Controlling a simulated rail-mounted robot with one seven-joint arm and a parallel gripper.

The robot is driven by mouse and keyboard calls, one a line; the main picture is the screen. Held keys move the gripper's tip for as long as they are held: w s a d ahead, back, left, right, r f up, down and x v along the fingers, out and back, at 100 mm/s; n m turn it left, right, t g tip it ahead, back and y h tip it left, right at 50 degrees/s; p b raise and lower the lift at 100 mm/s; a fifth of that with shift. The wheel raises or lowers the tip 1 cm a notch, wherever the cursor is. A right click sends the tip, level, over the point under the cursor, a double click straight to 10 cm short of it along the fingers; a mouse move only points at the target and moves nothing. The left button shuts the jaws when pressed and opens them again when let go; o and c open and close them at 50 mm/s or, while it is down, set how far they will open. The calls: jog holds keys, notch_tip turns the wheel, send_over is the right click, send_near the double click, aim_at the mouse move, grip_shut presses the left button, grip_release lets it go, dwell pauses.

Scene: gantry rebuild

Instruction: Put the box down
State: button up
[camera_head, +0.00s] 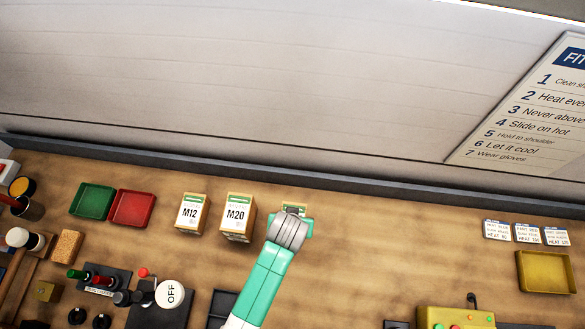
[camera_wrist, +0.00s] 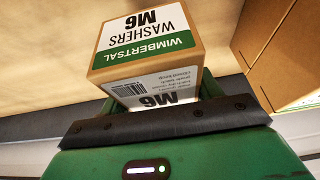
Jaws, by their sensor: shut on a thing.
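A small cardboard box with a green and white label reading WIMBERTSAL WASHERS M6 (camera_wrist: 150,42) fills the upper middle of the wrist view, its print upside down. My gripper (camera_wrist: 152,100) is shut on this box; the fingers are mostly hidden behind the dark bar and green body. In the head view, my gripper (camera_head: 291,214) is at the back of the wooden bench, right of the M20 box. Only a bit of the held box (camera_head: 294,208) shows there past my wrist. I cannot tell whether the box touches the bench.
The M20 box (camera_head: 237,217) and M12 box (camera_head: 190,213) stand in a row to the left. A large cardboard face (camera_wrist: 275,50) is close beside the held box. Red (camera_head: 131,208) and green (camera_head: 93,201) trays lie farther left. Bench (camera_head: 400,235) to the right is clear up to white cards (camera_head: 527,233).

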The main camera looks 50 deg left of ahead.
jog(key=shift+f, duration=2)
jog(key=shift+f, duration=0.2)
jog(key=o, duration=1.3)
jog(key=p+v, duration=0.1)
jog(key=v, duration=1.1)
jog(key=shift+r, duration=0.2)
